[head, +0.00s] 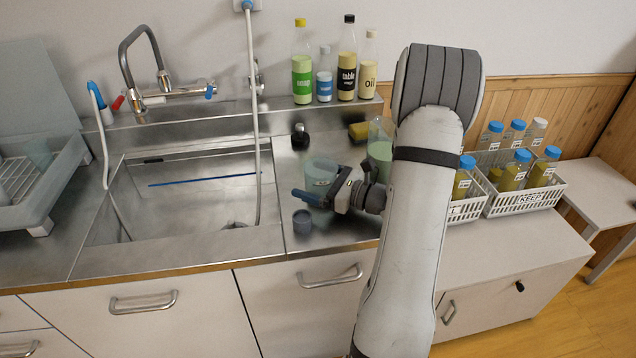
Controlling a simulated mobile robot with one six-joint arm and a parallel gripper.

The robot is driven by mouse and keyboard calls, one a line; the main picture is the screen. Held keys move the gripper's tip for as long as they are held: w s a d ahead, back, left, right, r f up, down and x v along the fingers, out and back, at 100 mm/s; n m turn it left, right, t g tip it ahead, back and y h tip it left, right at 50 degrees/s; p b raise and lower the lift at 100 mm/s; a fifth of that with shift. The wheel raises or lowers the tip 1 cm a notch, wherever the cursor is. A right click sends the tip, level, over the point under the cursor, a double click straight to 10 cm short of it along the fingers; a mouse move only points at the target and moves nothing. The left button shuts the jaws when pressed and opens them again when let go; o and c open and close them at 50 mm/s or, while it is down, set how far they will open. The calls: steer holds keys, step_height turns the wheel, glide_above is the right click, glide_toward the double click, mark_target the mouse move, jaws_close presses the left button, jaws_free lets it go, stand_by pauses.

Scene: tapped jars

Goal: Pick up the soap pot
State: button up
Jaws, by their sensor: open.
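My gripper (312,197) is open over the steel counter right of the sink, its dark blue fingers pointing left. A clear jar with pale green content (320,170) stands right behind the fingers and is partly hidden by them; I cannot tell whether they touch it. A taller clear jar with pale green liquid (380,152) stands to the right, partly hidden by my arm. No readable label shows on either jar, so I cannot tell which is the soap pot. A bottle with a green label reading like "soap" (302,68) stands on the back ledge.
A small dark cup or cap (303,221) lies in front of the gripper. A black item (300,136) and a yellow sponge (358,131) sit behind. The sink (190,205) is left; white baskets (525,199) with blue-capped jars are right.

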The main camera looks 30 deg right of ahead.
steer(key=shift+c, duration=0.3)
steer(key=c, duration=1.1)
step_height(320, 180, up, 10)
steer(key=shift+p, duration=0.55)
